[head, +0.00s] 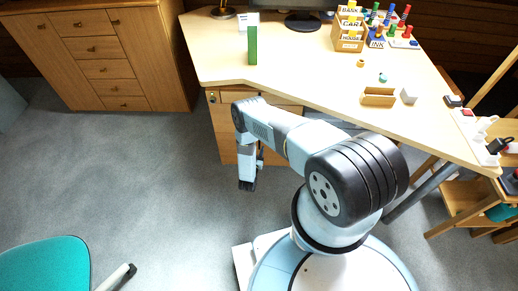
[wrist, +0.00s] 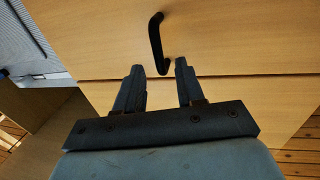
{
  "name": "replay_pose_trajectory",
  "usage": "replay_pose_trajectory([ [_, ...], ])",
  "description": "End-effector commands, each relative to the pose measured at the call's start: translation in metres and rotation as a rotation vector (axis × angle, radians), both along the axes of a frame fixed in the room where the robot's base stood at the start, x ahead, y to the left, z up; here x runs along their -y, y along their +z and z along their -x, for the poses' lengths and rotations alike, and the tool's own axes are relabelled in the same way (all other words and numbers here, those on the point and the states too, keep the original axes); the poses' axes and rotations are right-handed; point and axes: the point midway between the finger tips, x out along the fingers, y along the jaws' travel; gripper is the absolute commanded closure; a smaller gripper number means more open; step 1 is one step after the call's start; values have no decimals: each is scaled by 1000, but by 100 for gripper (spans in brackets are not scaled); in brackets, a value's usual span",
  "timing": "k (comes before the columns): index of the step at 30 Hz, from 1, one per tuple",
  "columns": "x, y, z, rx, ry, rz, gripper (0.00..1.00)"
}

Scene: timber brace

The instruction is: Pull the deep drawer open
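The wooden desk pedestal (head: 223,128) stands under the desk top, partly hidden behind my arm in the head view. In the wrist view a pale wood drawer front (wrist: 230,40) fills much of the picture, with a dark seam along one edge. A black bar handle (wrist: 155,42) stands out from this front. My gripper (wrist: 156,70) is open, its two dark fingers apart, with the near end of the handle showing in the gap just past the tips. I cannot tell whether they touch it. In the head view my gripper (head: 247,185) points down in front of the pedestal.
The desk top (head: 310,85) overhangs the pedestal and carries a green block (head: 252,45), card boxes (head: 350,33) and a small wooden tray (head: 378,97). A wooden cabinet (head: 100,60) stands at the left. A teal chair (head: 45,268) is at lower left. The grey floor (head: 130,170) between is clear.

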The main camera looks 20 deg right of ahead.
Motion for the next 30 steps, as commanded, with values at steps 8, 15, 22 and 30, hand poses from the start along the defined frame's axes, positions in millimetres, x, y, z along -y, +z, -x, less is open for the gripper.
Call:
replay_pose_trajectory([
  [8,7,0,-13,0,2,0,62],
  [15,7,0,-14,0,2,0,62],
  [22,7,0,-14,0,2,0,84],
  [30,7,0,-13,0,1,0,100],
])
